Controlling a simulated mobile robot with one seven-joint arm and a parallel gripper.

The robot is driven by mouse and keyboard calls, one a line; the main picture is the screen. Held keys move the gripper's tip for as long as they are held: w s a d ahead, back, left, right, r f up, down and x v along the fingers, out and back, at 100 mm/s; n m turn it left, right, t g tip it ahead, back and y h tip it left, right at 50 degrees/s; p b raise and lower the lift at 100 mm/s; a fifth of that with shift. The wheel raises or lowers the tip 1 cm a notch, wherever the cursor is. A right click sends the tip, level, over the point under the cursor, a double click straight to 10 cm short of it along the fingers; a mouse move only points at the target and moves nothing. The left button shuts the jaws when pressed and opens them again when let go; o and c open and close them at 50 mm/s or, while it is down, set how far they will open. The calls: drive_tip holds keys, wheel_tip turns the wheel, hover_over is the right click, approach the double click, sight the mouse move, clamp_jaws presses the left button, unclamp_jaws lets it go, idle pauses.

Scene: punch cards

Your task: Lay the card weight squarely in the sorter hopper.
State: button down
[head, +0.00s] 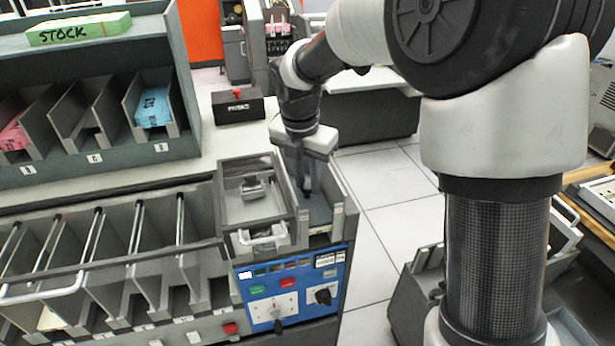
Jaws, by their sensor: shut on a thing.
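The sorter hopper (347,203) is the narrow open-topped grey bay at the right end of the sorter, above the blue control panel. My gripper (306,190) points down into this bay from above. It is shut on the card weight, which is mostly hidden by the fingers and the bay walls. I cannot tell whether the weight touches the hopper floor or sits square to the walls. A dark slanted part shows low in the bay, in front of the fingers.
A framed box (226,200) with a grey handled part inside adjoins the hopper's left. Sorter pockets (120,250) with rails run left. Behind stand a card rack (100,160) and a dark box (238,107) with a red knob. Open floor (385,190) lies right.

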sight(301, 204)
drive_tip(key=c, duration=1.4)
unclamp_jaws()
drive_tip(key=shift+c, duration=0.2)
wheel_tip(301, 204, up, 17)
drive_tip(key=s+a+p, duration=0.1)
drive_tip(key=s+p, duration=0.1)
drive_tip(key=shift+s+a+r+p, duration=0.15)
drive_tip(key=shift+s+a+p, duration=0.05)
drive_tip(key=shift+p, duration=0.2)
